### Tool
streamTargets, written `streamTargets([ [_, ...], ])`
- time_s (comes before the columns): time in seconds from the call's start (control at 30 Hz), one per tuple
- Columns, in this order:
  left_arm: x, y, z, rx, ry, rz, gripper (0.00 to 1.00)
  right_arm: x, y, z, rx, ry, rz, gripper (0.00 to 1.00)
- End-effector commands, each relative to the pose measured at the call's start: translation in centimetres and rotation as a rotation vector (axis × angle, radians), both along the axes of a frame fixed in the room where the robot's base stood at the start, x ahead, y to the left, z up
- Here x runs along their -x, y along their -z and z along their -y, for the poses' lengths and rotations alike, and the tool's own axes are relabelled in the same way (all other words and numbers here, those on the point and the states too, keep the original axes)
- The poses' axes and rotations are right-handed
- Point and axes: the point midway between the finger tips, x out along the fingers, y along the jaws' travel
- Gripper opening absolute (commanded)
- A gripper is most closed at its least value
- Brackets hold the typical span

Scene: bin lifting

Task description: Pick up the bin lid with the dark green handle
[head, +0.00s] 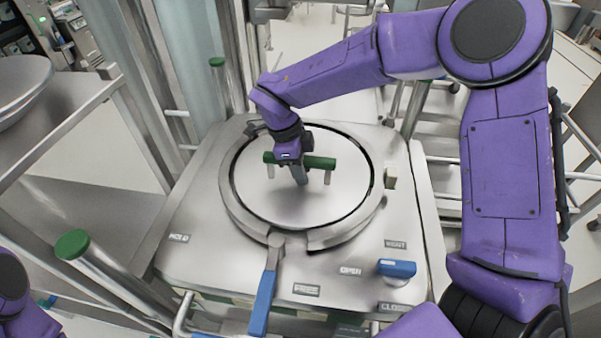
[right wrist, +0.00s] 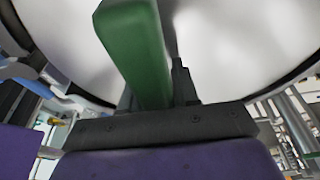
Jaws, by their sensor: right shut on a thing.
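The bin lid (head: 262,200) is a round, shiny metal disc set inside a metal ring on top of the bin housing. Its dark green handle (head: 322,162) is a bar on two short metal posts across the lid's middle. My right gripper (head: 299,176) comes down from above and is shut on the handle. In the right wrist view the handle (right wrist: 136,45) runs between the fingers of my right gripper (right wrist: 155,90), with the lid (right wrist: 225,50) behind it. The lid appears level in the ring. At the lower left, a purple part of my left arm shows; its gripper is out of view.
A blue lever (head: 264,300) sticks out from the ring's front. A green-capped post (head: 73,244) stands at left, below a metal shelf (head: 60,130) with a bowl (head: 22,85).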

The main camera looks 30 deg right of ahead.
Motion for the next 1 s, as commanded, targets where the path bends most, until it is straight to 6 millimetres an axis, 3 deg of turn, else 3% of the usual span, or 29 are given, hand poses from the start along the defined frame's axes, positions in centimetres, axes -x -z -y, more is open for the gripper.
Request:
streamTargets([
  [0.07,0.0,0.2,0.0,0.000,0.000,0.000,0.43,-0.2,-0.6,-0.1,0.002,-0.001,0.007,0.00],
  [0.47,0.0,-5.8,0.0,0.000,0.000,0.000,0.43,-0.2,-7.2,0.0,-0.002,0.001,0.007,0.00],
  [0.53,0.0,-4.9,0.0,0.000,0.000,0.000,0.43,-0.2,-7.7,0.0,-0.002,0.002,0.010,0.00],
  [1.0,0.0,-4.8,0.0,0.000,0.000,0.000,0.43,-0.2,-16.6,0.0,-0.001,0.002,0.009,0.00],
])
